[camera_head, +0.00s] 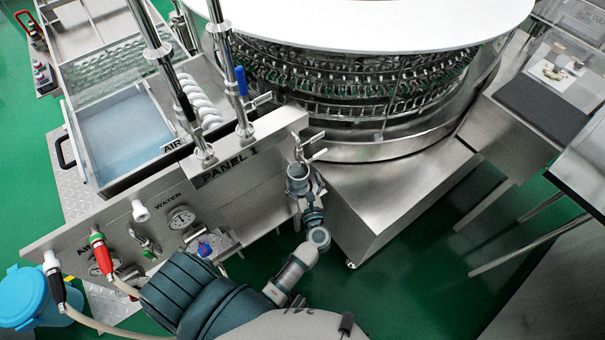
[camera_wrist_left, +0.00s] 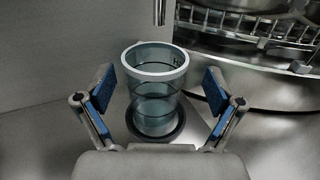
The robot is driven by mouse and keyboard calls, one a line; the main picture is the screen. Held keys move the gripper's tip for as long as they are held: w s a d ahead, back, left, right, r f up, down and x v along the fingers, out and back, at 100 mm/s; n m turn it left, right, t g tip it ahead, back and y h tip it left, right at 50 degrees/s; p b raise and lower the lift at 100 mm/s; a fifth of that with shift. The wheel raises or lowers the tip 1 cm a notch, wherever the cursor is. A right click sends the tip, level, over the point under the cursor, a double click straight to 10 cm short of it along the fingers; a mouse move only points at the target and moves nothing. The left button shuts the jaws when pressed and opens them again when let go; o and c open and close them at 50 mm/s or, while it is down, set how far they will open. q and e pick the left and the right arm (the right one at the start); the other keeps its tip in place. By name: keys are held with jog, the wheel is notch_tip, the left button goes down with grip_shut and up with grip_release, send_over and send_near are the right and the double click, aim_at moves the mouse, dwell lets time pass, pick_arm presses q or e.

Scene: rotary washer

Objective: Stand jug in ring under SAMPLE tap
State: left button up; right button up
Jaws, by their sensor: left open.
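The jug (camera_wrist_left: 157,88), a clear grey-blue cylinder with a pale rim and dark lines, stands upright in the wrist view. A dark ring (camera_wrist_left: 180,131) surrounds its base on the steel surface. A thin metal tap spout (camera_wrist_left: 160,12) comes down just behind and above the rim. My left gripper (camera_wrist_left: 158,83) is open, with one blue-padded finger on each side of the jug and visible gaps to both. In the head view the jug (camera_head: 297,172) shows below the small tap (camera_head: 302,150), with my left gripper (camera_head: 308,198) at it. My right gripper is not in view.
The PANEL 1 box (camera_head: 235,165) and the panel with gauges and hoses stand left of the jug. The round rotary washer (camera_head: 370,150) rises behind it. A steel side table (camera_head: 510,140) is at right. Green floor (camera_head: 440,270) is clear at lower right.

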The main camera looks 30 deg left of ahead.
pick_arm(q)
jog(key=b+v, duration=0.1)
jog(key=v, duration=0.7)
jog(key=d+f+m+t+h, duration=0.2)
jog(key=d+f+m+h, duration=0.5)
jog(key=m, duration=0.7)
jog(key=d+f+m+t+h, duration=0.1)
jog(key=d+f+m+h, duration=0.65)
jog(key=m, duration=0.75)
jog(key=s+a+f+m+g+h, duration=0.1)
jog(key=s+a+f+m+g, duration=0.2)
jog(key=s+f+m+g, duration=0.35)
jog(key=s+a+f+m+g, duration=0.4)
jog(key=s+f+m, duration=0.35)
jog(key=f, duration=0.35)
jog(key=s+a+f+m+g+y, duration=0.2)
jog(key=s+a+f, duration=0.4)
jog(key=s, duration=0.4)
jog(key=shift+s+a+m+g+p, duration=0.2)
jog(key=shift+a+m+g+p, duration=0.25)
jog(key=shift+m+g, duration=0.5)
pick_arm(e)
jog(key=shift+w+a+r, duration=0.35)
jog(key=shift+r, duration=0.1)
